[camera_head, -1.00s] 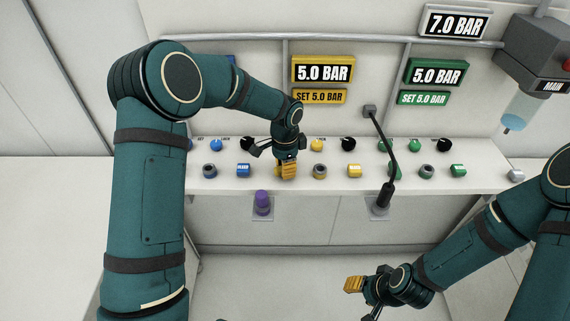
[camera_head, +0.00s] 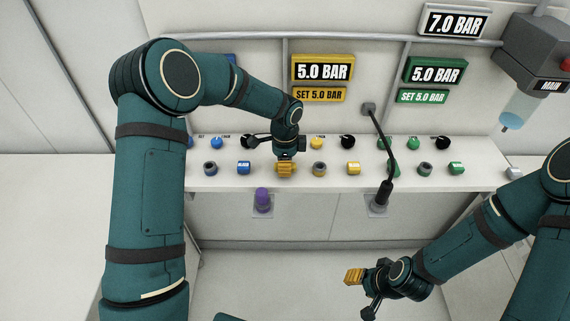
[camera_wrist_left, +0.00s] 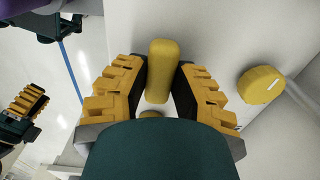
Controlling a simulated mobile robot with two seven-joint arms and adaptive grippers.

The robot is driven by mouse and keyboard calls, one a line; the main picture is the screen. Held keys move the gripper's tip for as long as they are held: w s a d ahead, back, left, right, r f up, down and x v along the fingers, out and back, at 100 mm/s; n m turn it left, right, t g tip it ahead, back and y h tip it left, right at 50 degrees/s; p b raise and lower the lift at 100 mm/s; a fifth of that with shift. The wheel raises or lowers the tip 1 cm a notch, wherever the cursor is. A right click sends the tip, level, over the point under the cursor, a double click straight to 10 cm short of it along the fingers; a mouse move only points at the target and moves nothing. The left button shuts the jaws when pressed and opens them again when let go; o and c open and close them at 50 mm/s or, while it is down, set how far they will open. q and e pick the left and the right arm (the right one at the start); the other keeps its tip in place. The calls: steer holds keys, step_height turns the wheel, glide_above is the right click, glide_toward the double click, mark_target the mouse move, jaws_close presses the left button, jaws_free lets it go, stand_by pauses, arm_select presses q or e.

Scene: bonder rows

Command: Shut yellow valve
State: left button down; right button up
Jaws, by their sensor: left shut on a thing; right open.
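The yellow valve's bar handle (camera_wrist_left: 161,72) stands between the two yellow-padded fingers of my left gripper (camera_wrist_left: 160,90) in the left wrist view. The gripper is shut on it. In the head view my left gripper (camera_head: 286,168) is at the front of the shelf, below the yellow display, and hides the valve there. My right gripper (camera_head: 362,278) is open and empty, low in front of the shelf and away from the controls.
A black gooseneck (camera_head: 388,160) rises further right. The yellow display (camera_head: 322,68) reads 5.0 BAR, set 5.0 BAR.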

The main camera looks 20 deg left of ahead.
arm_select(q)
steer(key=shift+s+f, duration=0.1)
steer(key=shift+f, duration=0.05)
steer(key=c, duration=0.7)
jaws_free()
steer(key=shift+c, duration=0.2)
steer(key=shift+r, duration=0.6)
step_height(320, 180, up, 11)
